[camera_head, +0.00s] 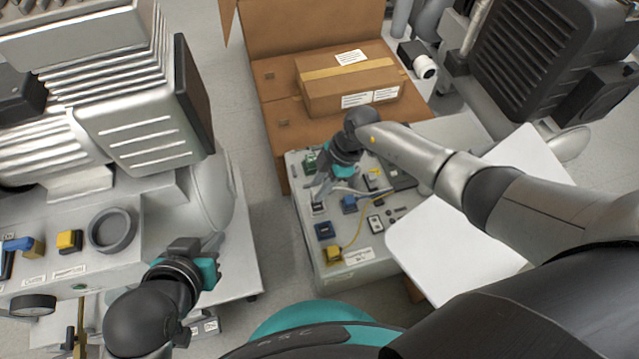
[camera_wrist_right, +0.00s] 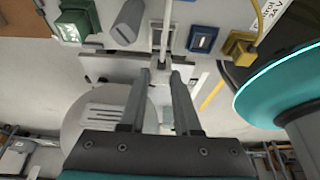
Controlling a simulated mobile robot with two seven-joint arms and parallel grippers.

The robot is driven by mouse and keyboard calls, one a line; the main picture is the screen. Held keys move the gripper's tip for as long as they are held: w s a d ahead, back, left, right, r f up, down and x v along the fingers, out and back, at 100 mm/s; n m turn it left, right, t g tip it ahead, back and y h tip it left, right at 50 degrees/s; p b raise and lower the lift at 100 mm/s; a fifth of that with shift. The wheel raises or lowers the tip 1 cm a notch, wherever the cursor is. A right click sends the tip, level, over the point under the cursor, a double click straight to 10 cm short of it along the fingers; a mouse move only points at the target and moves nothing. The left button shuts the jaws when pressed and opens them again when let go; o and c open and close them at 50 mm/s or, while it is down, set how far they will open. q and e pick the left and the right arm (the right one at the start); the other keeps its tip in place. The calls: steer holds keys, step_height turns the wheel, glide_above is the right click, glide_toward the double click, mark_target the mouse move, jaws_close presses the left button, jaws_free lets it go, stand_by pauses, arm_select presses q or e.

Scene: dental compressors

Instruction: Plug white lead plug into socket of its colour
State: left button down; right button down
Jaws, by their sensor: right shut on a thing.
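The panel box (camera_head: 305,235) stands in the middle of the head view, with coloured sockets along its left edge. My right gripper (camera_head: 322,187) is over this row, its fingers pointing down. In the right wrist view the fingers (camera_wrist_right: 161,80) are shut on the slim white lead plug (camera_wrist_right: 163,52). The plug is in line with the white socket (camera_wrist_right: 157,34), which also shows in the head view (camera_head: 318,209). I cannot tell how far the plug is in. My left gripper (camera_head: 215,243) is off to the left, away from the panel; its jaw gap is unclear.
A blue socket (camera_wrist_right: 203,38) and a yellow plug (camera_wrist_right: 240,47) sit beside the white socket, with a green socket (camera_wrist_right: 75,27) on the other side. A yellow lead (camera_head: 356,228) crosses the panel. A cardboard box (camera_head: 348,80) stands behind; a compressor (camera_head: 120,90) stands left.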

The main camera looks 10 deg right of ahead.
steer(key=shift+f+b, duration=0.7)
steer(key=shift+f, duration=0.8)
steer(key=shift+f+p, duration=0.2)
steer(key=shift+p, duration=0.1)
steer(key=shift+f+b, duration=0.3)
steer(key=shift+f, duration=0.55)
stand_by(0.6)
steer(key=shift+c, duration=1.1)
jaws_free()
steer(key=shift+r, duration=0.1)
step_height(320, 180, up, 7)
steer(key=p, duration=0.8)
